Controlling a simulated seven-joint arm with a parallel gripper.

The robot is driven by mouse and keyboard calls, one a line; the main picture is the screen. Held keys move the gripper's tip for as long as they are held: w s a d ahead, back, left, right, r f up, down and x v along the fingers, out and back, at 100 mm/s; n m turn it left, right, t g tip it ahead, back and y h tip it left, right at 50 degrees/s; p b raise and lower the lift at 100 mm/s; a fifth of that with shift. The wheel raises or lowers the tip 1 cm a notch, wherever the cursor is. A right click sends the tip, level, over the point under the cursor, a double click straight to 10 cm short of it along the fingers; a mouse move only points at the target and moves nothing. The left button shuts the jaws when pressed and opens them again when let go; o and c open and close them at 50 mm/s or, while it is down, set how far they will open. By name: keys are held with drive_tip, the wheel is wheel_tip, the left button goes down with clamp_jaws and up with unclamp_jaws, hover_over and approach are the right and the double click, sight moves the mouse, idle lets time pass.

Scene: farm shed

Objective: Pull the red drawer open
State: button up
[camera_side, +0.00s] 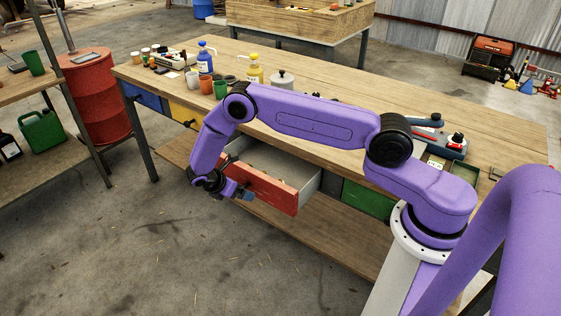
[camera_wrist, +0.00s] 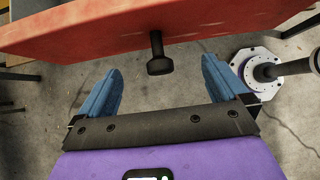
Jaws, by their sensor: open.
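The red drawer (camera_side: 270,190) stands pulled out from under the workbench, and its pale inside (camera_side: 285,166) shows in the side view. In the wrist view the red front (camera_wrist: 190,22) crosses the top, with a dark knob (camera_wrist: 158,58) sticking out from it. My gripper (camera_wrist: 160,88) is open, its two blue fingers wide apart with the knob between and just ahead of them. The fingers do not touch the knob in the wrist view. In the side view my gripper (camera_side: 243,195) is in front of the drawer's face, and the knob cannot be made out.
The workbench (camera_side: 330,90) carries cups, bottles and tools. A blue drawer (camera_side: 146,97), a yellow drawer (camera_side: 187,116) and a green drawer (camera_side: 368,199) are shut beneath its top. A lower shelf (camera_side: 330,240) runs under the drawers. The floor (camera_side: 180,250) in front is clear.

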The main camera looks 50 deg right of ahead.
drive_tip(key=shift+v, duration=2.75)
drive_tip(key=s+a+r+m+t+y, duration=0.1)
drive_tip(key=s+a+r+y, duration=0.15)
drive_tip(key=s+r, duration=0.55)
drive_tip(key=s+a+r+m+y, duration=0.15)
drive_tip(key=s+a+r, duration=0.3)
drive_tip(key=r, duration=0.45)
drive_tip(key=s+d+r+m+y, duration=0.1)
drive_tip(key=s+d+r, duration=0.1)
drive_tip(key=s, duration=0.6)
drive_tip(key=s+d+r+m+y, duration=0.1)
drive_tip(key=s+d+r+y, duration=0.1)
drive_tip(key=s, duration=0.6)
drive_tip(key=s+d+r+m+y, duration=0.1)
drive_tip(key=s+r, duration=0.3)
drive_tip(key=s, duration=0.5)
drive_tip(key=shift+d+g, duration=0.4)
drive_tip(key=shift+d, duration=0.35)
